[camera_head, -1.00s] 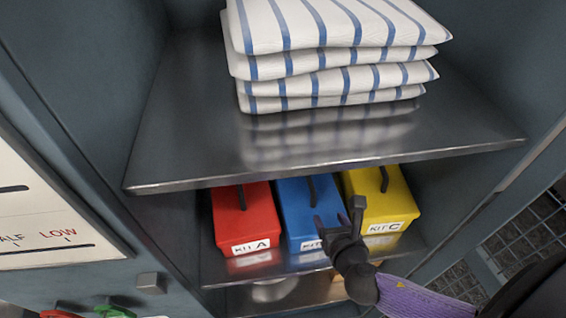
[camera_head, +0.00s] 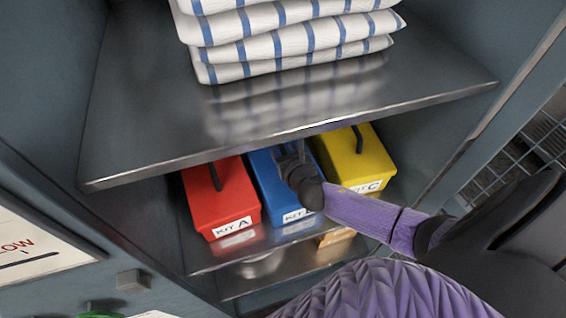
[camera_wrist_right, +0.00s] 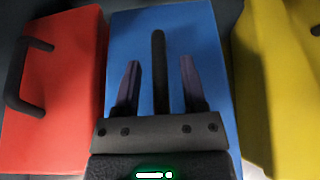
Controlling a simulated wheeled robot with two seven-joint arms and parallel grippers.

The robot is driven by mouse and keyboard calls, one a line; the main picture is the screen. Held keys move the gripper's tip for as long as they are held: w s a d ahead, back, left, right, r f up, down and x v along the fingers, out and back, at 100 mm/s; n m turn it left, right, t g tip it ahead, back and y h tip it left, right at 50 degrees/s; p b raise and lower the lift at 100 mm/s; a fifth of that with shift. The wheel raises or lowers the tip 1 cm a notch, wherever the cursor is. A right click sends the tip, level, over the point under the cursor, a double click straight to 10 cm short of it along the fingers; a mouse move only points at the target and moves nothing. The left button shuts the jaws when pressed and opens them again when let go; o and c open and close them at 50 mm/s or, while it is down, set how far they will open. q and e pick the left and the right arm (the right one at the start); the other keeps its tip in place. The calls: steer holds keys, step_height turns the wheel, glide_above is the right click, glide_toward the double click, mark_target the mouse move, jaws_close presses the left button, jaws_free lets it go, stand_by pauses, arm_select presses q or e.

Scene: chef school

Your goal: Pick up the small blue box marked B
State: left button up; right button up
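The blue box (camera_head: 268,185) stands on the middle shelf between a red and a yellow box. Its label reads KIT, with the letter hidden or unclear. It has a dark bar handle on its lid, which shows upright in the right wrist view (camera_wrist_right: 159,70). My right gripper (camera_head: 290,150) reaches in over the blue box's lid. In the right wrist view its two fingers (camera_wrist_right: 158,85) are spread, one on each side of the handle, with gaps between. They are not closed on it. My left gripper is not in view.
The red KIT A box (camera_head: 222,200) and yellow KIT C box (camera_head: 355,163) stand close on either side. A metal shelf (camera_head: 290,110) with folded striped cloths (camera_head: 290,30) hangs just above. A lower shelf (camera_head: 290,268) holds a bowl and a wooden item.

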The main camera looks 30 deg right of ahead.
jaws_close()
stand_by(1.2)
